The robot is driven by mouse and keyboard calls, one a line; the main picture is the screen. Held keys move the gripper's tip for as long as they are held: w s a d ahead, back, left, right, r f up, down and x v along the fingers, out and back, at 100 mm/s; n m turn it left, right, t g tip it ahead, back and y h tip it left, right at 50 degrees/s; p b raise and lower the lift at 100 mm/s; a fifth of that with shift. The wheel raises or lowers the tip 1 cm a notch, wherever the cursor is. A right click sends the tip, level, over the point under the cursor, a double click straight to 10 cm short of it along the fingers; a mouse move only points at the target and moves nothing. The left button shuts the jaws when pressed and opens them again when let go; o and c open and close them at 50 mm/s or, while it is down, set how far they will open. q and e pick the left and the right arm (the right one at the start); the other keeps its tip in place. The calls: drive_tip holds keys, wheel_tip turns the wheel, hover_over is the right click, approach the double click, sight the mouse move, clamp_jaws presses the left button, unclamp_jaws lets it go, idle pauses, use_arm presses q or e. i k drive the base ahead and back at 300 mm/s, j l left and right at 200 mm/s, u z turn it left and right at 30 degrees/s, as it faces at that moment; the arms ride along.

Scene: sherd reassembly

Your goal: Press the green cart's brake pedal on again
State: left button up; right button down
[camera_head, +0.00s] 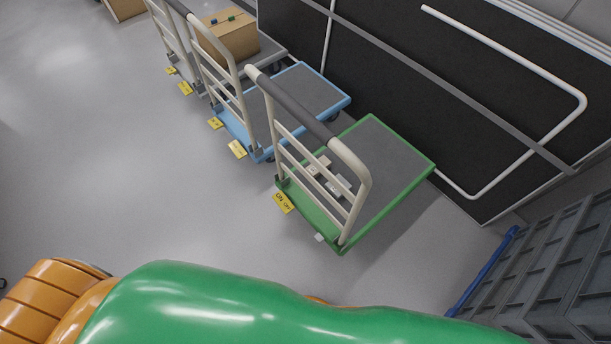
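The green cart (398,192) stands right of the middle of the view. It has a grey deck with a green rim and a cream push handle with a dark grip. A yellow plate (282,202) with dark lettering sticks out at the left of its handle end; the lettering is too small to read surely. A small pale grey piece (319,237) shows at the same end, further right. I cannot tell whether the pedal is up or down. Neither of my grippers is in view.
A blue cart (310,88) with yellow plates stands behind the green one. Beyond it a grey cart carries a cardboard box (228,36). Small blocks (339,186) show behind the green cart's handle bars. A grey crate-like structure (545,265) stands at right. The left floor is clear.

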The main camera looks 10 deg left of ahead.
sight(284, 202)
drive_tip(key=u, duration=0.7)
